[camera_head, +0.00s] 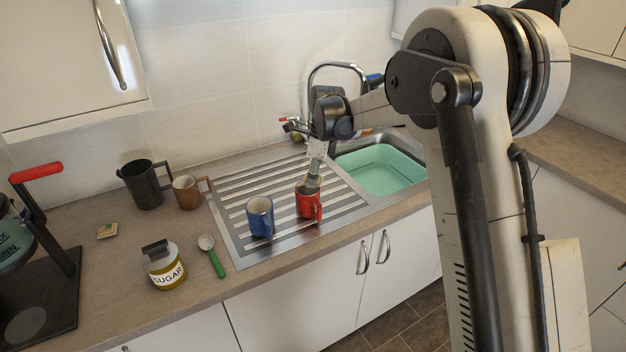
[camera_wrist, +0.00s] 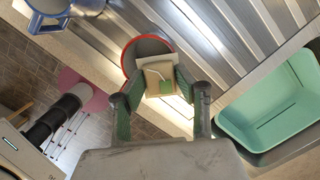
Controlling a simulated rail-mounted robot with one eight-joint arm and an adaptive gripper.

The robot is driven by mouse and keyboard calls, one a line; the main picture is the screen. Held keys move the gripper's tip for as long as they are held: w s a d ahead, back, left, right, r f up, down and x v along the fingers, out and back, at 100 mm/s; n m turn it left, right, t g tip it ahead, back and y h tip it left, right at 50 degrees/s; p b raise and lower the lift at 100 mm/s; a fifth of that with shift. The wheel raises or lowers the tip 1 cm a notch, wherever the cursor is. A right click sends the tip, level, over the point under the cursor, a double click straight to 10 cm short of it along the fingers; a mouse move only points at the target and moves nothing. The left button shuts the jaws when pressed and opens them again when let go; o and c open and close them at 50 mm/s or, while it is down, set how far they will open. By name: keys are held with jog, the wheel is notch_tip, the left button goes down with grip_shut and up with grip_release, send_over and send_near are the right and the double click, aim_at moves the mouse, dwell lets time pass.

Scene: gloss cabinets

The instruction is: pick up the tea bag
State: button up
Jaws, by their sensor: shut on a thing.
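The tea bag overlaps the opening of the red mug (camera_wrist: 127,57). In the head view, my gripper (camera_head: 313,181) is at the mouth of the red mug (camera_head: 307,206), which stands upright on the drainboard. I cannot tell whether the bag is inside the mug or just above it.
A blue mug (camera_head: 259,217) stands left of the red mug. A sugar jar (camera_head: 164,268), green-handled scoop (camera_head: 213,258), small square packet (camera_head: 107,230), brown mug (camera_head: 186,191) and dark pitcher (camera_head: 144,184) are farther left. A green basin (camera_head: 380,168) sits in the sink.

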jog(key=r, duration=0.2)
jog(key=s+a+r, duration=0.1)
jog(key=r, duration=0.1)
jog(key=shift+b, duration=0.4)
jog(key=s+a+r+b, duration=0.1)
jog(key=s+a+r, duration=0.5)
jog(key=s, duration=0.1)
jog(key=shift+s+a, duration=0.35)
jog(key=shift+a, duration=0.05)
jog(key=shift+r, duration=0.15)
